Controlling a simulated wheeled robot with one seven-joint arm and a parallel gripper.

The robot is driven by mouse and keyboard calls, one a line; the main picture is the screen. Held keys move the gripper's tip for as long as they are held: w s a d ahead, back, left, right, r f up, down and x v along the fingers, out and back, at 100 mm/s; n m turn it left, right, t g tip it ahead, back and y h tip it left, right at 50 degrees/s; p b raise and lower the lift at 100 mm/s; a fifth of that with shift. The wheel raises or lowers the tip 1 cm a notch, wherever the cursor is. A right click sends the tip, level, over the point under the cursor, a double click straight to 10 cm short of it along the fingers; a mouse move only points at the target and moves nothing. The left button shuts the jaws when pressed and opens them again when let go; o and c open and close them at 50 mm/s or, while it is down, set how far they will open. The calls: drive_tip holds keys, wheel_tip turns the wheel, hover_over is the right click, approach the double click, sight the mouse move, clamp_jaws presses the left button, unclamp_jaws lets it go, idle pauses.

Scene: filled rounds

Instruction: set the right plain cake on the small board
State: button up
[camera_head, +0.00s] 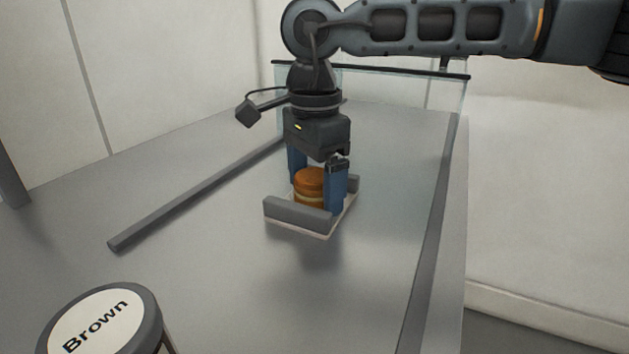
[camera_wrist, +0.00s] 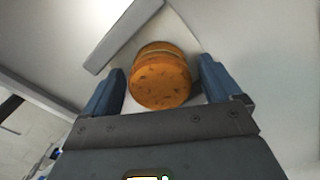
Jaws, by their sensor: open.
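A round, golden-brown filled cake with a pale middle layer (camera_head: 309,188) stands on the small board (camera_head: 322,235), a pale plate with raised grey bars on two sides. My gripper (camera_head: 318,192) is lowered over the board with its blue fingers on either side of the cake. The wrist view shows the cake's speckled brown top (camera_wrist: 160,82) between the two open fingers (camera_wrist: 162,88), with a gap visible on both sides. One grey bar (camera_wrist: 122,36) of the board shows beside it. The front finger hides part of the cake in the head view.
A round stand labelled "Brown" (camera_head: 102,322) is at the front left. A long grey rail (camera_head: 195,195) lies left of the board, and another strip (camera_head: 435,220) runs along the right. A clear panel (camera_head: 400,95) stands behind. The grey surface in front is clear.

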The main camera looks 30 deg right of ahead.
sight(314, 174)
wheel_tip(314, 174, up, 12)
drive_tip(key=p, duration=0.1)
drive_tip(key=shift+r, duration=0.15)
idle(0.4)
idle(0.5)
